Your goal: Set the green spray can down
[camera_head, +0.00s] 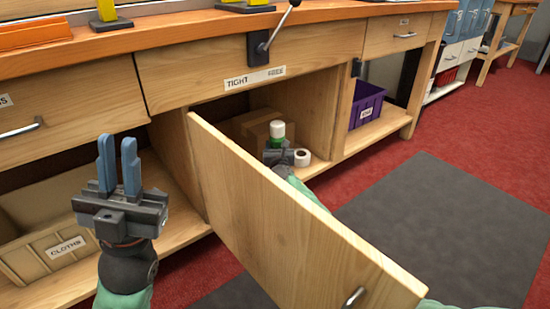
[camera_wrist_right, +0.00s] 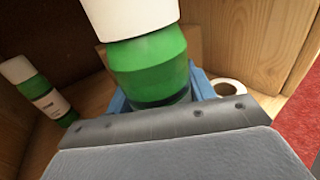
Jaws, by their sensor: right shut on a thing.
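The green spray can with a white cap (camera_head: 277,131) is inside the open cupboard under the bench. It shows large in the right wrist view (camera_wrist_right: 150,65). My right gripper (camera_head: 279,153) is shut on it, reaching in behind the open door. The can's lower end is hidden by the gripper, so I cannot tell whether it touches the cupboard floor. My left gripper (camera_head: 118,163) is open and empty, in front of the bench at the left, fingers pointing up.
The open wooden door (camera_head: 290,220) juts out in front of my right arm. A white tape roll (camera_head: 302,157) lies right of the can. A second green-and-white can (camera_wrist_right: 40,92) and a cardboard box (camera_head: 248,122) are inside. A purple bin (camera_head: 366,104) stands in the neighbouring bay.

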